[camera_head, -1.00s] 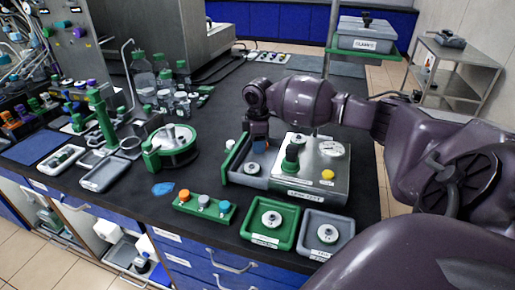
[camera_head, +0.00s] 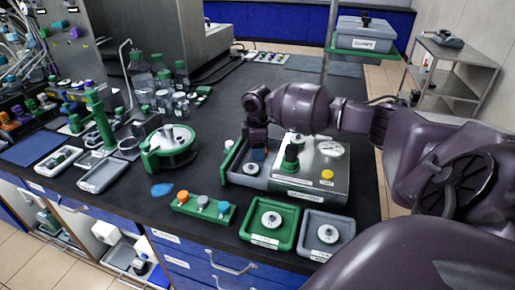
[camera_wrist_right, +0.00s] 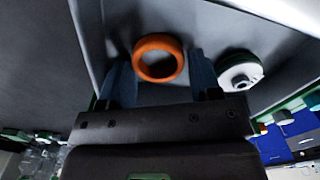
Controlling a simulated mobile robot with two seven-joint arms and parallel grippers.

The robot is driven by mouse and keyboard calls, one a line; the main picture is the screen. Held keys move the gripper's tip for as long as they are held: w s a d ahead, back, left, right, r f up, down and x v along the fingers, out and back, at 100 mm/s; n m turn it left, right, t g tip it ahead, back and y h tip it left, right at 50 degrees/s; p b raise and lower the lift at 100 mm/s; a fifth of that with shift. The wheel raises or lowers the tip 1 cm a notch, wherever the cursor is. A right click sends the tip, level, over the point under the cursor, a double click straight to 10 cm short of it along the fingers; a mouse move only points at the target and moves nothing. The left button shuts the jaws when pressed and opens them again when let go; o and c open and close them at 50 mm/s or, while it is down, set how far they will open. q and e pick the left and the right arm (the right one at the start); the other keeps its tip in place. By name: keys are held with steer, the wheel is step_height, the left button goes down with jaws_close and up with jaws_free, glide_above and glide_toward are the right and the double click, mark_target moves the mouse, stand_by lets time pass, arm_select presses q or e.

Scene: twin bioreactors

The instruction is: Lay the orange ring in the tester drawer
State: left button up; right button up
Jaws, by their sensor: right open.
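The orange ring (camera_wrist_right: 158,42) lies flat on the grey floor of the tester drawer (camera_wrist_right: 212,22) in the right wrist view. My right gripper (camera_wrist_right: 162,68) is open, with one blue finger on each side of the ring. I cannot tell whether a finger touches it. In the head view the right gripper (camera_head: 258,154) points down into the open drawer (camera_head: 245,181) at the left side of the tester (camera_head: 318,188). The ring is hidden there. My left gripper is not in view.
A white and green round piece (camera_wrist_right: 240,72) is beside the right finger. A green tray (camera_head: 285,240) and a grey tray (camera_head: 345,222) stand in front of the tester. A green block with several knobs (camera_head: 203,207) and a round green device (camera_head: 170,148) stand to the left.

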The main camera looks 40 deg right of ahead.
step_height(320, 180, up, 12)
steer(key=p, duration=0.2)
steer(key=shift+r, duration=0.2)
stand_by(0.6)
